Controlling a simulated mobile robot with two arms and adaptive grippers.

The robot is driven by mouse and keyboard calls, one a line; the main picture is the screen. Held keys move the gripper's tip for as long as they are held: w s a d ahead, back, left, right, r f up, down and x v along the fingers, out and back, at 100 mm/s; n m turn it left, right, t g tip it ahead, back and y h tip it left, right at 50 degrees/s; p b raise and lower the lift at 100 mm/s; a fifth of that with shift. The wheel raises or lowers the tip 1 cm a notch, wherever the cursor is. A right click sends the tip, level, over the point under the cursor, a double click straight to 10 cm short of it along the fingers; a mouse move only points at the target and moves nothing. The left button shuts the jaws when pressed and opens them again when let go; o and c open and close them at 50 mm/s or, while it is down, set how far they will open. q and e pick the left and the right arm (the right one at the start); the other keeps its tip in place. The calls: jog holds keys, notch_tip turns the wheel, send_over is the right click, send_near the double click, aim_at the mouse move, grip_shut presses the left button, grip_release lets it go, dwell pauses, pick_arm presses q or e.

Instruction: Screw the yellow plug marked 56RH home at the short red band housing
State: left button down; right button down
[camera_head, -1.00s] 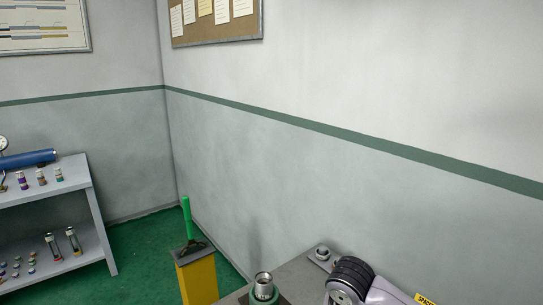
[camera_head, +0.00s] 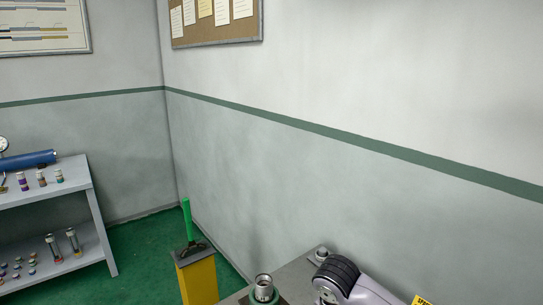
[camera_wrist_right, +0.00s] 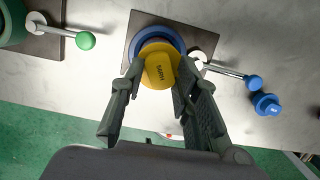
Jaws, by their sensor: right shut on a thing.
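The yellow plug (camera_wrist_right: 158,72), marked 56RH, is seen from above in the right wrist view. My right gripper (camera_wrist_right: 158,82) is shut on it, one finger on each side. The plug is over the round blue vise (camera_wrist_right: 144,26), whose ring shows around its upper side. Whatever housing is under the plug is hidden, and I see no red band there. I cannot tell how deep the plug sits. My left gripper is in neither view.
A green vise with a metal pipe end (camera_head: 264,283) stands on the bench. Its green-knobbed handle (camera_wrist_right: 85,40) and a blue-knobbed handle (camera_wrist_right: 253,82) flank the plug. A blue piece (camera_wrist_right: 266,104) lies at right. A shelf (camera_head: 50,183) with small parts stands at left.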

jog(key=m, duration=0.3)
jog(key=shift+m+g+p, duration=0.3)
jog(key=shift+m, duration=0.1)
jog(key=shift+w+a+r+m+h+p, duration=0.1)
jog(key=shift+r+m+h+p, duration=0.15)
jog(key=shift+m+p, duration=0.6)
jog(key=shift+f+m+g+p, duration=0.15)
jog(key=shift+m+g+p, duration=0.2)
jog(key=shift+m, duration=0.8)
jog(key=shift+f+m, duration=0.15)
jog(key=shift+m, duration=0.15)
jog(key=c, duration=1.3)
grip_release()
